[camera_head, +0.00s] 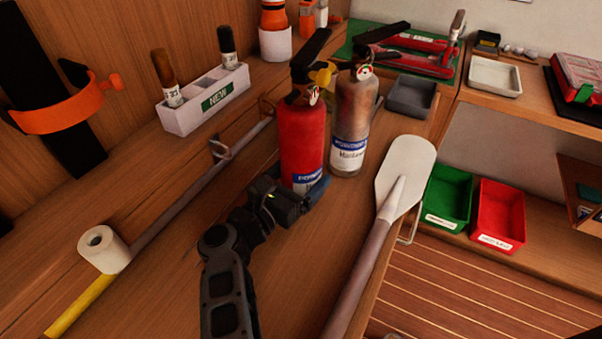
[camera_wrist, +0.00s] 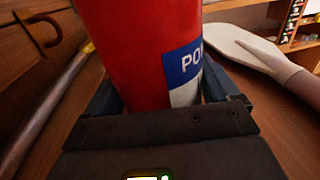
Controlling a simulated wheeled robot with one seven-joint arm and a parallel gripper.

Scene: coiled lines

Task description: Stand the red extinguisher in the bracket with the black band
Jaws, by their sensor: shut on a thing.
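The red extinguisher (camera_head: 303,140) stands upright over the wooden counter, with a black handle and a blue-and-white label. My gripper (camera_head: 305,190) is shut around its lower body. In the wrist view the red cylinder (camera_wrist: 135,50) fills the space between the two fingers. I cannot tell whether its base touches the counter. At the left is a bracket with a black back plate (camera_head: 35,85) and an orange band (camera_head: 65,115). I see no bracket with a black band clearly.
A worn grey extinguisher (camera_head: 349,125) stands close right of the red one. A paddle (camera_head: 403,170) lies to the right. Trays and tools crowd the back.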

